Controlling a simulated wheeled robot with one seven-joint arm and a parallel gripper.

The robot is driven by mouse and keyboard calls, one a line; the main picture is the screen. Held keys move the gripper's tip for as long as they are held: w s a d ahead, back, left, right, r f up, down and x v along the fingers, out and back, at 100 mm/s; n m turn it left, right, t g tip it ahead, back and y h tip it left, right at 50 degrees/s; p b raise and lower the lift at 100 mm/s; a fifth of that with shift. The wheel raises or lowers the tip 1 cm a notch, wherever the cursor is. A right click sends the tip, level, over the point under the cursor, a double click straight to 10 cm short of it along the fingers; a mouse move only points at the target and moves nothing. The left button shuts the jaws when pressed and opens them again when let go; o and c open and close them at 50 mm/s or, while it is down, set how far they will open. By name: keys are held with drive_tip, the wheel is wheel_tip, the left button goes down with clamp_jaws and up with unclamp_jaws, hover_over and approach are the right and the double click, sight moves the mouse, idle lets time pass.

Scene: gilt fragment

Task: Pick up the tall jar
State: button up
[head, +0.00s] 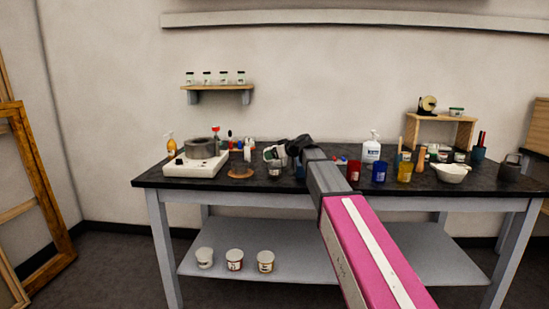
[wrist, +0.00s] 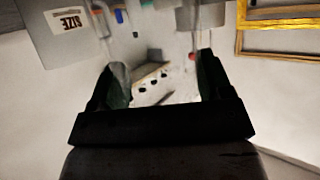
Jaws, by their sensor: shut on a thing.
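My gripper (head: 284,151) is at the end of my pink and grey arm, over the middle of the workbench. It is shut on a pale jar with a dark green part (head: 271,154), which looks tilted and is partly hidden by the black fingers. In the wrist view the two fingers of my gripper (wrist: 160,85) stand wide apart, with green and pale surfaces at their inner sides. The jar's outline is hard to make out there. I cannot tell its full height.
The dark workbench top (head: 330,181) is crowded. A white hotplate (head: 195,165) with a grey pot stands left, and a small dark jar (head: 275,171) stands below my gripper. Colored jars, a pump bottle (head: 371,147) and a white mortar (head: 452,173) stand right. A wall shelf (head: 217,88) holds several jars.

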drive_tip(key=s+a+r, duration=0.5)
drive_tip(key=a+r, duration=0.4)
drive_tip(key=a, duration=0.1)
drive_tip(key=shift+s+r, duration=0.3)
drive_tip(key=shift+r, duration=0.05)
idle(0.5)
drive_tip(key=shift+a, duration=0.1)
idle(1.0)
